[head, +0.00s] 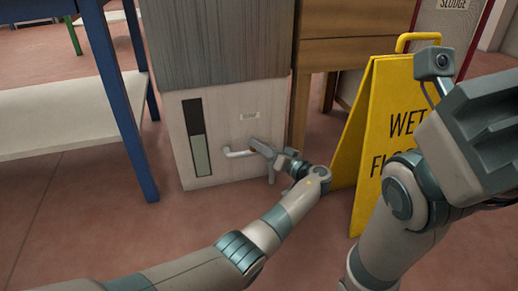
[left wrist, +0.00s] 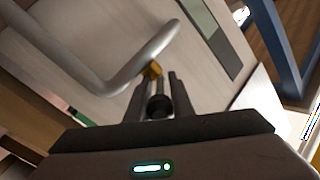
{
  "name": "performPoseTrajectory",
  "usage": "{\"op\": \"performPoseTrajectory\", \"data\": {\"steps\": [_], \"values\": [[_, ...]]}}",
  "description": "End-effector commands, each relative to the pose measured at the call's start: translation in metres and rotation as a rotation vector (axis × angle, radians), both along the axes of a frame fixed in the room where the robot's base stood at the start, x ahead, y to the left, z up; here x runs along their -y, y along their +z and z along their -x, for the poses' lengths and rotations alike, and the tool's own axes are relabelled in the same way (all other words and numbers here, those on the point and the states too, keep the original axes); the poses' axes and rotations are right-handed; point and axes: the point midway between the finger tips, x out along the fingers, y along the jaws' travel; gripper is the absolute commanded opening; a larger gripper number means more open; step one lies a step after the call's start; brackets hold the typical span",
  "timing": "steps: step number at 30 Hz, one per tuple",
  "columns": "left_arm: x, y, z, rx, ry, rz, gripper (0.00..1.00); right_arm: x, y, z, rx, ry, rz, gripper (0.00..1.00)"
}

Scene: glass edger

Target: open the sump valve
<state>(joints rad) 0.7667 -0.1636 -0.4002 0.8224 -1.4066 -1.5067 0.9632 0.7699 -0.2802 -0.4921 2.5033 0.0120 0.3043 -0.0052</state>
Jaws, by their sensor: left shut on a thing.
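My left gripper (head: 262,147) is at the pipe's right end. In the left wrist view its fingers (left wrist: 160,88) are shut around a dark round-ended valve handle (left wrist: 158,106). My right wrist (head: 485,130) is large at the right; its fingertips do not show.
A yellow wet-floor sign (head: 365,140) stands close to the right of my left gripper. A wooden cabinet (head: 350,38) is behind it. A blue-legged table (head: 118,85) with a white shelf stands at the left. The red floor in front of the tank is clear.

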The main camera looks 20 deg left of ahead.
Motion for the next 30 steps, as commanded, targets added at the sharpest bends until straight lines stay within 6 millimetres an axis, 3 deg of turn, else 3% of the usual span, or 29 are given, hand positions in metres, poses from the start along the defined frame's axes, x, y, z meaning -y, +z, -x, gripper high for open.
{"op": "performPoseTrajectory", "data": {"steps": [18, 19, 21, 30], "values": [[-0.0001, -0.0001, -0.0001, 0.0, 0.041, 0.0, 0.0, 0.0002, -0.0009, -0.0008, -0.002, 0.0, -0.001, 0.31], [-0.0001, -0.0001, -0.0001, 0.0, 0.041, 0.0, 0.23, 0.0002, -0.0009, -0.0008, -0.002, 0.0, -0.001, 0.31], [-0.0001, -0.0001, -0.0001, 0.0, 0.041, 0.0, 0.36, 0.0002, -0.0009, -0.0008, -0.002, 0.0, -0.001, 0.31], [-0.0003, 0.0, -0.0001, 0.0, 0.041, 0.0, 0.36, 0.0002, -0.0009, -0.0007, -0.002, 0.0, -0.001, 0.31]]}}
